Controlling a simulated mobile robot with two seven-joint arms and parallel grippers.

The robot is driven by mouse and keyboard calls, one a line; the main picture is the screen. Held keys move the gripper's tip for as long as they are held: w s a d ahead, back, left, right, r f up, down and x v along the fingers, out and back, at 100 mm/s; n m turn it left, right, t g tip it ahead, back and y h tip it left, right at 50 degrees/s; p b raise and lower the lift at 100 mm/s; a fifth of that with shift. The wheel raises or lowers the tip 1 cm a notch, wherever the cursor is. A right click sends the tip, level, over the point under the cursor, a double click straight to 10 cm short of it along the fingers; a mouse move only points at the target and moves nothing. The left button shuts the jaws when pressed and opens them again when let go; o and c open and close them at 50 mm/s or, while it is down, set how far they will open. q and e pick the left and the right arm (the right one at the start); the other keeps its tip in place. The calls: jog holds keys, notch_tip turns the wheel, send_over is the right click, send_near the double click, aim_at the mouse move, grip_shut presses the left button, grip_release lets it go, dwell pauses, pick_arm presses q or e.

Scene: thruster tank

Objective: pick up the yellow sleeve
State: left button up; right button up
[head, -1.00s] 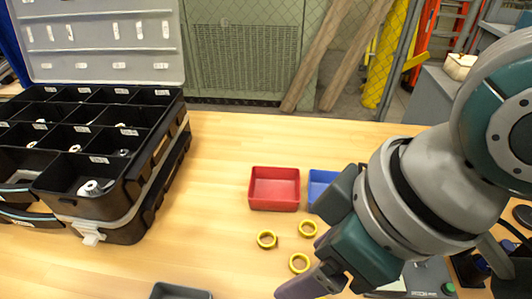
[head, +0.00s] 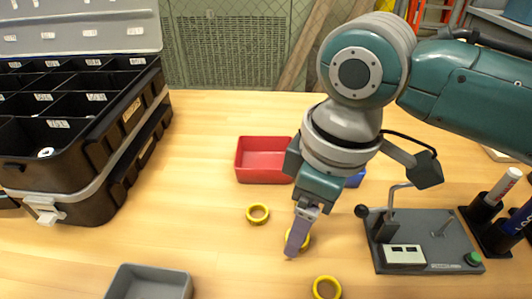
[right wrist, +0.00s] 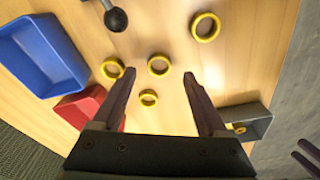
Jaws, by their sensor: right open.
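Several yellow sleeves, short open rings, lie loose on the wooden table. In the head view one sleeve (head: 257,213) lies left of my right gripper (head: 298,236) and another (head: 327,288) near the front edge of the picture. A third sleeve (head: 307,240) is partly hidden behind the fingers. In the right wrist view my right gripper (right wrist: 160,78) is open and empty, pointing down, with one sleeve (right wrist: 158,65) seen between its fingers. Another sleeve (right wrist: 113,68) is partly behind one finger. What seem to be my left gripper's fingers (right wrist: 305,152) show at the right wrist view's edge.
A red bin (head: 240,160) and a mostly hidden blue bin (head: 356,179) stand behind the sleeves. A grey tray (head: 150,270) is at front left; the wrist view shows something yellow in it. A lever fixture (head: 440,225) stands right, a black compartment case (head: 90,165) left.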

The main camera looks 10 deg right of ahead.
aim_at(305, 246)
notch_tip(305, 246, down, 3)
jog(key=shift+w+a+f+b, duration=0.1)
jog(key=shift+b, duration=0.25)
grip_shut()
dwell(0.3)
